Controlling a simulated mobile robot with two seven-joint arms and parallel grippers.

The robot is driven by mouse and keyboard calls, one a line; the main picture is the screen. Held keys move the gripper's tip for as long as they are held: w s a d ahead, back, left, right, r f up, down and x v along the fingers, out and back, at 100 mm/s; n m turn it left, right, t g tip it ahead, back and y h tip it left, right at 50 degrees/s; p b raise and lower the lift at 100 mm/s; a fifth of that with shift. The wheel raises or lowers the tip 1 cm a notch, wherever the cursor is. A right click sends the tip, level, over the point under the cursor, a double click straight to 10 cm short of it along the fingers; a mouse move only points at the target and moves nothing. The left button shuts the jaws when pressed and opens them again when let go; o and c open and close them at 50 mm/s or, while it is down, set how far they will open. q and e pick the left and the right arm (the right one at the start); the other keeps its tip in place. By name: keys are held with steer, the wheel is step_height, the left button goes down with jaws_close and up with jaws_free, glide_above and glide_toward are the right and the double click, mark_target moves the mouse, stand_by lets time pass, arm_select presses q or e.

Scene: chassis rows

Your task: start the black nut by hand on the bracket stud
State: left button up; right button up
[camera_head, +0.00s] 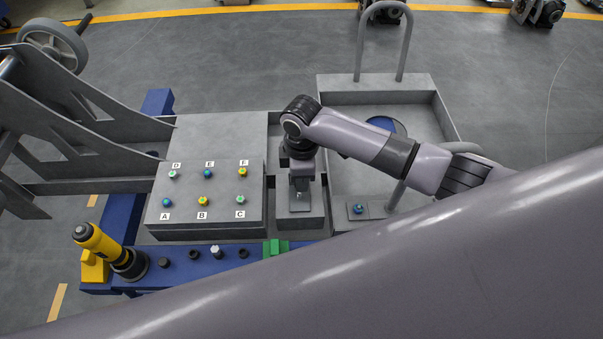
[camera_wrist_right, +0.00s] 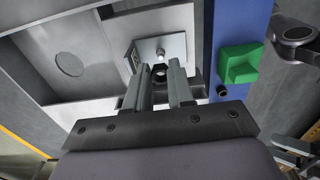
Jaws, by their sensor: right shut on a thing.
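My right gripper (camera_head: 300,186) is over the recessed grey bay right of the labelled panel. In the right wrist view, its two fingers (camera_wrist_right: 160,88) are shut on the black nut (camera_wrist_right: 159,70), which shows as a dark ring between the fingertips. Just beyond the nut is the light grey bracket plate (camera_wrist_right: 174,44) with its small stud (camera_wrist_right: 161,53). The nut looks close to the stud; I cannot tell whether they touch. In the head view, the gripper hides the nut and the stud.
The panel (camera_head: 217,136) has several coloured studs labelled A to F. A blue rail (camera_head: 180,271) in front bears dark nuts, a green block (camera_head: 276,247) and a yellow-black tool (camera_head: 100,242). A grey cart (camera_head: 435,122) stands right. My arm link covers the lower right.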

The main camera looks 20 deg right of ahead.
mark_target(300, 197)
step_height(300, 197, down, 3)
steer(key=shift+w+n+b, duration=0.1)
steer(key=shift+n+b, duration=0.4)
steer(key=shift+b, duration=0.65)
steer(key=n+b, duration=0.6)
steer(key=b, duration=0.1)
steer(key=shift+w+n, duration=0.15)
steer(key=shift+n, duration=0.15)
steer(key=shift+r+n+p, duration=0.5)
steer(key=shift+n+p, duration=0.1)
steer(key=shift+p, duration=0.2)
steer(key=shift+n, duration=1.1)
steer(key=n+p, duration=0.1)
steer(key=n, duration=0.3)
steer(key=shift+a+f, duration=0.1)
steer(key=shift+f, duration=0.05)
steer(key=shift+w, duration=0.1)
steer(key=shift+f, duration=0.9)
steer(key=shift+f, duration=0.3)
